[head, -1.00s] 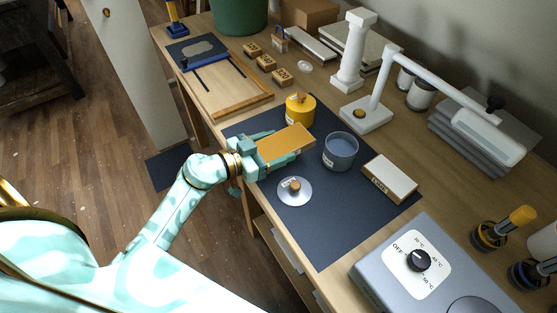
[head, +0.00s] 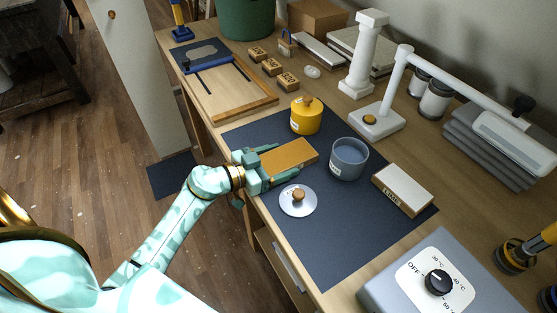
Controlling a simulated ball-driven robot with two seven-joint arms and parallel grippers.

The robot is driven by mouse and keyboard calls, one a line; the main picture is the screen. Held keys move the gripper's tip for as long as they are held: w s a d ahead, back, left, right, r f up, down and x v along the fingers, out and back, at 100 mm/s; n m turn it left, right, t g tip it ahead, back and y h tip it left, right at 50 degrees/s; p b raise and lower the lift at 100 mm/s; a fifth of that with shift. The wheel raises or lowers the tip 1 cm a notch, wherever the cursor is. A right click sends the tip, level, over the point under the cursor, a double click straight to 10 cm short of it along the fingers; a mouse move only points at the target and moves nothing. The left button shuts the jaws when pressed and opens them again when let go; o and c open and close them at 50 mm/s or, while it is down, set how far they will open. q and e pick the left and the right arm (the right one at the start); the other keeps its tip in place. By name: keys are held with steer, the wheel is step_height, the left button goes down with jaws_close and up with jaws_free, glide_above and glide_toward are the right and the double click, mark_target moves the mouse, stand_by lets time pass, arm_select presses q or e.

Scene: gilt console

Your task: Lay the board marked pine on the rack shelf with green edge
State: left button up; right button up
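A flat board (head: 289,156) with an orange-tan face lies over the near left part of the dark mat. No marking on it can be read. My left gripper (head: 285,161) has one finger along each long side of it and looks shut on it. Whether the board touches the mat cannot be told. A white-topped block (head: 404,187) with a lettered front edge lies at the right of the mat. No rack shelf with a green edge can be made out. My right gripper is not in view.
On the dark mat (head: 340,250) stand a yellow pot (head: 305,119), a grey-blue cup (head: 347,160) and a round knobbed lid (head: 298,206), close around the board. A dial unit (head: 385,285) is at the near right. A white lamp (head: 455,78) reaches over the back right. The near mat is clear.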

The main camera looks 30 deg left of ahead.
arm_select(q)
steer(key=shift+o, duration=0.9)
